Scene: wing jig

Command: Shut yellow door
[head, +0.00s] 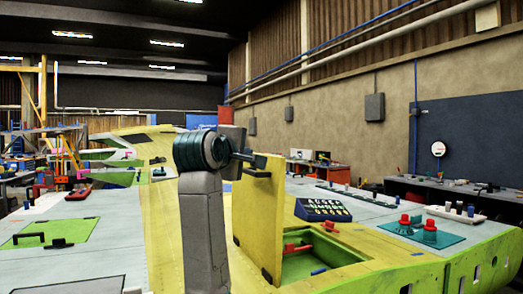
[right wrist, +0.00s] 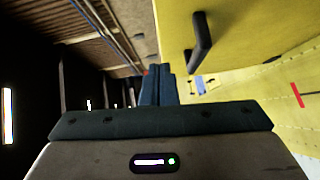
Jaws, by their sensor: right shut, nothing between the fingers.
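The yellow door (head: 264,220) stands open, upright on the edge of a green-lined recess (head: 318,262) in the wing panel. My right gripper (head: 262,160) is shut and empty, at the top edge of the door in the head view. In the right wrist view the shut fingers (right wrist: 157,85) point past the door's yellow face (right wrist: 225,30), which fills the upper right. A dark handle (right wrist: 201,42) sticks out from that face, to the right of the fingers and apart from them. I cannot tell whether the fingers touch the door. My left gripper is not in view.
Inside the recess is a red handle (head: 298,249). A dark blue box with buttons (head: 323,210) stands behind it, and a teal tray with red knobs (head: 420,231) lies to the right. A green panel with a dark handle (head: 50,234) lies at left.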

